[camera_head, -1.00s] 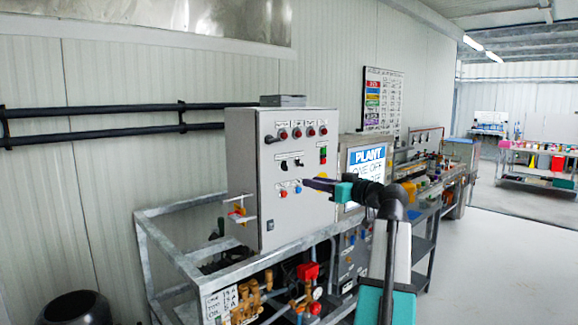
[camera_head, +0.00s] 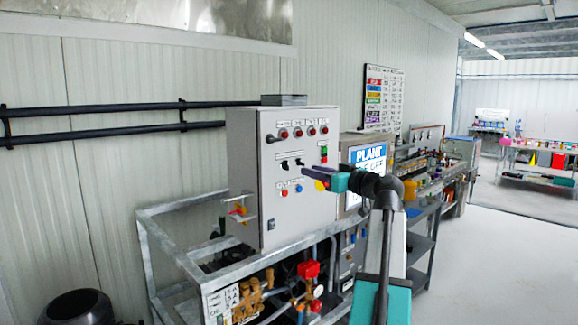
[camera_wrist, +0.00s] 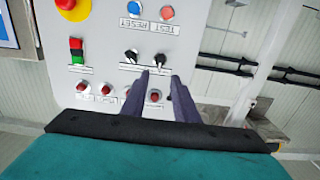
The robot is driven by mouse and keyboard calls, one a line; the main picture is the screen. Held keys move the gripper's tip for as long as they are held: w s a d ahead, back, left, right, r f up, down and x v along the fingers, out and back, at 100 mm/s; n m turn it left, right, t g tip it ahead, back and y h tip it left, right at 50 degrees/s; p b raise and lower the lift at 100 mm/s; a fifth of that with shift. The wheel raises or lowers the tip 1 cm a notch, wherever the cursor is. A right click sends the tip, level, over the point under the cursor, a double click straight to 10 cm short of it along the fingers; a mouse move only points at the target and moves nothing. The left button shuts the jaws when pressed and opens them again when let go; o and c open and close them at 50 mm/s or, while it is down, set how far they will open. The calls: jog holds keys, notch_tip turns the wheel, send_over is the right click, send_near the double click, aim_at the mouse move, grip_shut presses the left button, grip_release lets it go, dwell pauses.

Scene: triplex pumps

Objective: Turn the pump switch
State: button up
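The grey control panel (camera_head: 285,215) carries two small black rotary switches, one on the left (camera_head: 284,164) and one on the right (camera_head: 299,162). In the wrist view the panel appears upside down, with one switch (camera_wrist: 131,56) at left and the other (camera_wrist: 159,58) at right. I cannot read which one is the pump switch. My gripper (camera_head: 309,174) is in front of the panel, just below and right of the switches. Its two dark fingers are apart and empty in the wrist view (camera_wrist: 159,75), with the right-hand switch just beyond the gap between the tips. Contact is not visible.
Red lamps (camera_wrist: 155,97) line the panel, one showing between my fingers. A red and green button pair (camera_wrist: 76,50), a red-on-yellow emergency stop (camera_wrist: 72,6) and blue and red buttons (camera_wrist: 134,8) are nearby. A metal frame (camera_head: 165,245) supports the panel.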

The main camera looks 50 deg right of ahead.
aim_at(288, 165)
jog(key=w+p, duration=0.1)
jog(key=w, duration=0.2)
jog(key=w+p, duration=0.1)
jog(key=w, duration=0.3)
jog(key=w+p, duration=0.1)
jog(key=w, duration=0.2)
jog(key=shift+w+d, duration=0.35)
jog(key=shift+w, duration=0.05)
